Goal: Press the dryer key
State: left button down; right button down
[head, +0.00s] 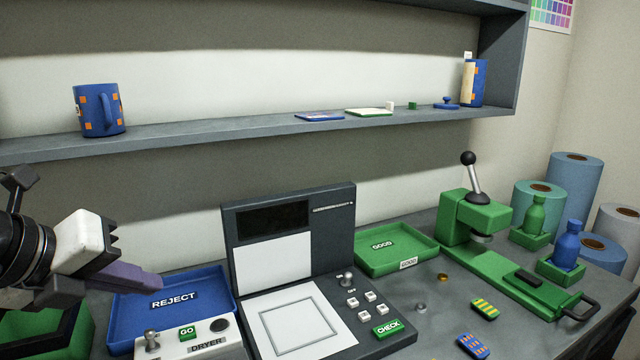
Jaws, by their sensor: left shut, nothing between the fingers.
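The dryer box (204,350) is a white unit at the bottom left, marked DRYER and partly cut off by the lower edge. On its top are a green GO key (187,333), a small metal toggle (152,340) and a dark round knob or disc (219,325). My left gripper (150,281) comes in from the left with its purple fingers shut and empty. In the picture its fingertips are above and left of the GO key, in front of the blue REJECT tray, and apart from the key. My right gripper is out of view.
The blue REJECT tray (222,289) lies behind the dryer. A dark check station (388,311) with a raised screen stands right of it. A green GOOD tray (425,243) and a green press (475,215) stand further right. A shelf (220,130) crosses above.

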aim_at(185, 334)
jog(key=k, duration=1.25)
